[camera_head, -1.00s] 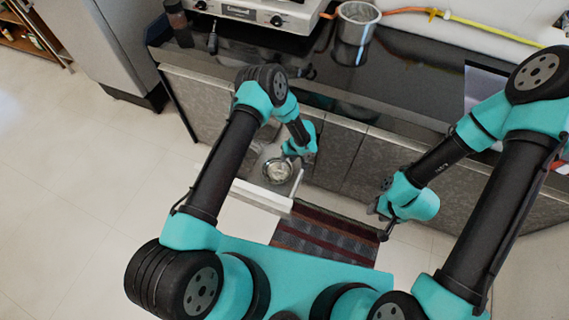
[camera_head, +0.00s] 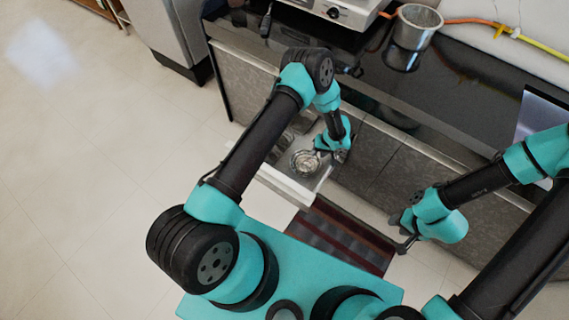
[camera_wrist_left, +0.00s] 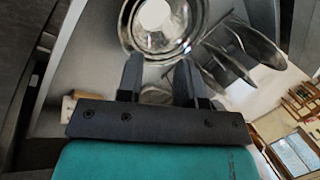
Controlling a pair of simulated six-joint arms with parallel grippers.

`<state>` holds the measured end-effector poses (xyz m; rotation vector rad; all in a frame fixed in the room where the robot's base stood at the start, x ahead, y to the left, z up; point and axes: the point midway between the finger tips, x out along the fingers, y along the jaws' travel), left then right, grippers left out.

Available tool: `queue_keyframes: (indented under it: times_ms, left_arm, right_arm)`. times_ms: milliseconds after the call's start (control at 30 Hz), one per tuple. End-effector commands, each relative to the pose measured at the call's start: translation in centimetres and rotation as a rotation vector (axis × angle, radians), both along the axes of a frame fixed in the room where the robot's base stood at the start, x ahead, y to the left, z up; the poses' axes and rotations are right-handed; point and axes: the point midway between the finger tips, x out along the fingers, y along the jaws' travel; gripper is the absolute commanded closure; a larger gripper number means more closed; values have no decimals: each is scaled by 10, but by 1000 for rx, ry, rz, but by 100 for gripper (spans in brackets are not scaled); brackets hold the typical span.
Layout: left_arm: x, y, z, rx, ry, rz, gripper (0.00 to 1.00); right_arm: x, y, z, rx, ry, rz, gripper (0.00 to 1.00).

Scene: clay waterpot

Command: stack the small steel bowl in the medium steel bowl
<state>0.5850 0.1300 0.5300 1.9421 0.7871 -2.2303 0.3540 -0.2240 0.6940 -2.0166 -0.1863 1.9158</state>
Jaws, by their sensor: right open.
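A round shiny steel bowl (camera_head: 303,164) sits in the open drawer in the head view. It also shows at the top of the left wrist view (camera_wrist_left: 186,38), cut by the frame edge, with several ring-like edges; I cannot tell whether it is one bowl or two nested. My left gripper (camera_head: 319,156) is beside the bowl's right side; in the left wrist view its fingers (camera_wrist_left: 158,62) are apart, tips overlapping the near rim in the picture. I cannot tell if they touch it. A small greyish round shape (camera_wrist_left: 156,95) shows between the fingers. My right gripper (camera_head: 400,235) is open and empty.
The white drawer front (camera_head: 270,184) stands out from the dark cabinet. Thin steel dishes (camera_wrist_left: 240,52) stand on edge beside the bowl. A steel pot (camera_head: 412,35) and a stove (camera_head: 325,12) are on the dark counter (camera_head: 470,85). A striped rug (camera_head: 340,238) lies on the floor.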

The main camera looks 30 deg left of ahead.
Motion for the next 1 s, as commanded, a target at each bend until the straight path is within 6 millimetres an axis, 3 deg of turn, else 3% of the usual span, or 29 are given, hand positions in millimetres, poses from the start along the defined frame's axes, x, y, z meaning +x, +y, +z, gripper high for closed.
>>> queue_keyframes:
  times_ms: [267,533,800,1000]
  left_arm:
    - [-73,17,33,-343,111,-64,66]
    - [-146,38,89,-633,-1,-131,66]
    - [-209,77,145,-668,-215,-207,66]
    - [-230,94,163,-624,-279,-248,66]
  right_arm:
    - [0,0,0,0,0,0,57]
    - [0,0,0,0,0,0,57]
    - [0,0,0,0,0,0,57]
    - [0,0,0,0,0,0,57]
